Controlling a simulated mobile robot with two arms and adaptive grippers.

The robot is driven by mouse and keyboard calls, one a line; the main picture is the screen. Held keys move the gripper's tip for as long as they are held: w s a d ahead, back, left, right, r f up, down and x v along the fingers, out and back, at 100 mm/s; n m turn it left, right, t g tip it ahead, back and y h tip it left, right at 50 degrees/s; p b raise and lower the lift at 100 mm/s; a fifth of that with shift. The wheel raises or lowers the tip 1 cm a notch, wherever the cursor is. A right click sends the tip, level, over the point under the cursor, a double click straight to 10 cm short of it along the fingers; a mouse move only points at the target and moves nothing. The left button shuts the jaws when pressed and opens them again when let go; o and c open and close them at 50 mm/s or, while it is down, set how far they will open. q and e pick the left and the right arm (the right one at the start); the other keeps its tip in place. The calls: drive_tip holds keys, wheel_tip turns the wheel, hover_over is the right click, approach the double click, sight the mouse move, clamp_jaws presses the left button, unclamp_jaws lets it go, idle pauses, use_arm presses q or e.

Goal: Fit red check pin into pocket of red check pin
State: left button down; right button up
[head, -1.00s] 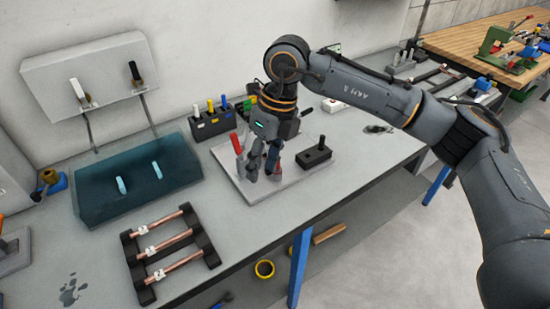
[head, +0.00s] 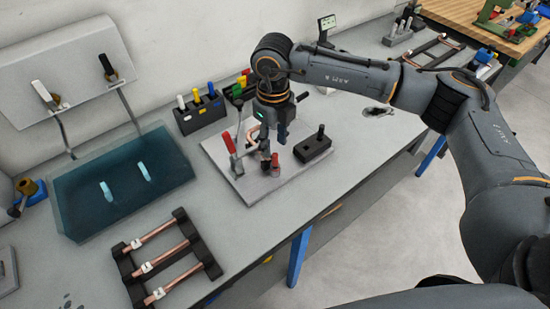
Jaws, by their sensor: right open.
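A red piece that looks like the red check pin (head: 275,160) stands upright on the light fixture plate (head: 245,190), near its middle. Its lower end is too small to make out, so I cannot tell how deep it sits in a pocket. My right gripper (head: 275,139) points down just above it, open, and appears apart from it. A bent copper tube (head: 254,136) shows beside the gripper. A red-handled clamp (head: 229,143) stands at the plate's left. My left gripper is out of view.
A black block with an upright black knob (head: 315,146) stands right of the gripper. A dark rack (head: 200,118) with white, yellow and blue pins stands behind. A black stand (head: 207,260) holds copper tubes at front left. The bench is clear between the stand and plate.

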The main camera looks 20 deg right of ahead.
sight(275, 155)
drive_tip(key=shift+s+f+p, duration=0.2)
drive_tip(key=shift+f+p, duration=0.8)
drive_tip(key=shift+f, duration=0.05)
wheel_tip(275, 155, down, 2)
drive_tip(key=shift+d+f+p, duration=0.1)
drive_tip(key=shift+f+p, duration=0.1)
drive_tip(key=shift+p, duration=0.25)
drive_tip(key=shift+f, duration=0.5)
drive_tip(key=shift+c, duration=0.2)
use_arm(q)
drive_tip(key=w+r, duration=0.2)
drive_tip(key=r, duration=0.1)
use_arm(e)
clamp_jaws()
